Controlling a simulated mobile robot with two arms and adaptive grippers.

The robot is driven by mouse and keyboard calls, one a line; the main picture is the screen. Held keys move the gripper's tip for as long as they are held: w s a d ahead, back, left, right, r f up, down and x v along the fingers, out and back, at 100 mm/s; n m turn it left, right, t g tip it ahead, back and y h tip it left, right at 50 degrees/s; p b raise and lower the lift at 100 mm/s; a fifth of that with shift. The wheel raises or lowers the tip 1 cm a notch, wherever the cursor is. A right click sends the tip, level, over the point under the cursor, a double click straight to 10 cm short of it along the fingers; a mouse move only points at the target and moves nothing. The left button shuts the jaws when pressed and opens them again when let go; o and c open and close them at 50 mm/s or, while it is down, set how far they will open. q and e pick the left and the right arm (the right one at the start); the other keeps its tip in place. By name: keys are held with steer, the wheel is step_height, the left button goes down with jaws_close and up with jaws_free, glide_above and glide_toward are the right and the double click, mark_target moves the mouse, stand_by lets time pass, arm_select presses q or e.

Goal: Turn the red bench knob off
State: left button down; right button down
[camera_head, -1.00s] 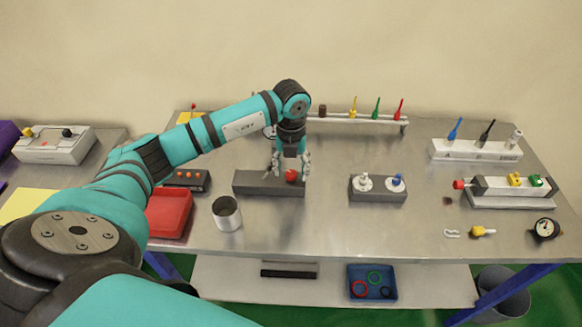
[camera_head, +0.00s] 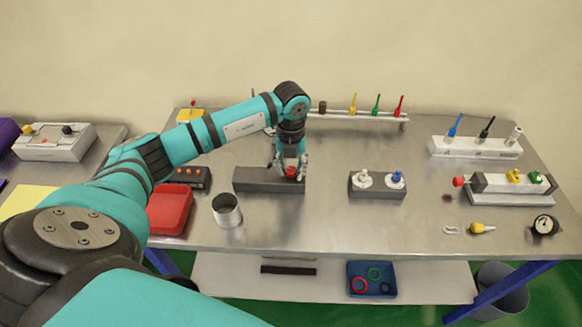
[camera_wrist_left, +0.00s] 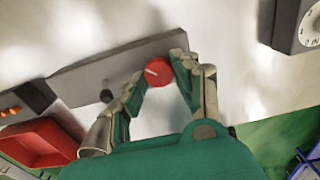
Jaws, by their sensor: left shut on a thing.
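The red bench knob (camera_head: 291,173) sits at the right end of a dark grey block (camera_head: 250,182) near the middle of the bench. In the left wrist view the knob (camera_wrist_left: 158,73) is round, with a pale pointer line on top. My left gripper (camera_head: 290,171) comes down on it from above, a fingertip on each side, and is shut on the knob. In the left wrist view the fingertips (camera_wrist_left: 155,76) flank the knob's edge. They partly hide the knob in the head view. My right gripper is not in view.
A metal cup (camera_head: 227,211) and a red tray (camera_head: 170,208) stand left and in front. A block with white and blue knobs (camera_head: 377,187) stands to the right. A rail with coloured valves (camera_head: 358,118) runs behind. The bench right of the cup is clear.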

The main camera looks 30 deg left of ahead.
arm_select(q)
steer(key=m+b, duration=0.3)
steer(key=shift+a+f+m+b, duration=0.1)
steer(key=shift+f+m+b, duration=0.1)
steer(key=shift+m+b, duration=0.2)
steer(key=m+b, duration=0.4)
steer(key=m, duration=0.1)
steer(key=shift+a+m, duration=0.1)
steer(key=shift+m, duration=0.2)
steer(key=m+b, duration=0.2)
steer(key=m, duration=0.2)
steer(key=shift+w+r+b, duration=0.1)
steer(key=shift+b, duration=0.3)
steer(key=shift+a+r+m+b, duration=0.1)
steer(key=shift+m+b, duration=0.8)
steer(key=shift+m, duration=1.2)
steer(key=c, duration=1.1)
jaws_free()
steer(key=shift+o, duration=0.5)
